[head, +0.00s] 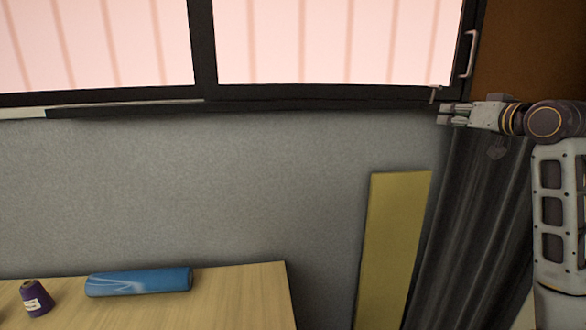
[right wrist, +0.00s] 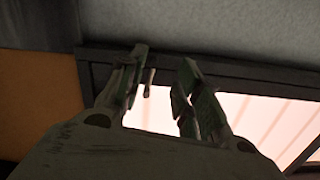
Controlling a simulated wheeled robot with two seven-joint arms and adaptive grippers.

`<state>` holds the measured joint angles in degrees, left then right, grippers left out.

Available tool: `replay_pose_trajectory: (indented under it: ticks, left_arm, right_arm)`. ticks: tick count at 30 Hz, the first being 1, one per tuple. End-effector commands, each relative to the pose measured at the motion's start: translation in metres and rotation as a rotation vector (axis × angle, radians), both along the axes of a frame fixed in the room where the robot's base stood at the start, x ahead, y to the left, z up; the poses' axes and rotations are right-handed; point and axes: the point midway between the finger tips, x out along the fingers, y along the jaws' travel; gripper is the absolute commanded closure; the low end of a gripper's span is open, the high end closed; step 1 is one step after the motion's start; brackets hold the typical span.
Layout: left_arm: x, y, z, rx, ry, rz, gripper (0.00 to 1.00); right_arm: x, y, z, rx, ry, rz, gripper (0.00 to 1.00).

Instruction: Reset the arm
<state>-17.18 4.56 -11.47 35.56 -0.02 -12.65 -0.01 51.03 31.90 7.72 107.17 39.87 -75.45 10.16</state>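My right arm comes in from the right edge of the head view, raised high. Its right gripper (head: 446,113) points left, near the lower right corner of the window frame. In the right wrist view the two fingers of the right gripper (right wrist: 160,78) stand apart with nothing between them, so it is open and empty. The window shows behind the fingers there. My left gripper is not in the head view.
A wooden table (head: 235,295) at the lower left holds a blue cylinder (head: 138,281) and a purple spool (head: 36,297). A yellow board (head: 393,245) leans on the grey wall (head: 190,190) beside a dark curtain (head: 465,230). A window (head: 335,45) spans the top.

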Motion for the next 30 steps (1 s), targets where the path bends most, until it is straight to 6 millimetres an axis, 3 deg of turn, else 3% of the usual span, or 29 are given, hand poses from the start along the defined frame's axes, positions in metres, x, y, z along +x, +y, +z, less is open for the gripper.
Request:
replay_pose_trajectory:
  ticks: [3, 14, 30]
  left_arm:
    - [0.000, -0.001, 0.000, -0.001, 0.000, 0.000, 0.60]
    - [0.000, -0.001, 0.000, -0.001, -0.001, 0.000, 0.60]
    - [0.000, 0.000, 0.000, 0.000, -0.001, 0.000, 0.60]
  right_arm:
    - [0.007, 0.012, -0.039, -0.024, 0.055, 0.002, 0.66]
    - [0.013, 0.045, -0.146, -0.096, 0.204, 0.007, 0.66]
    - [-0.016, 0.090, -0.296, -0.187, 0.416, 0.029, 0.66]
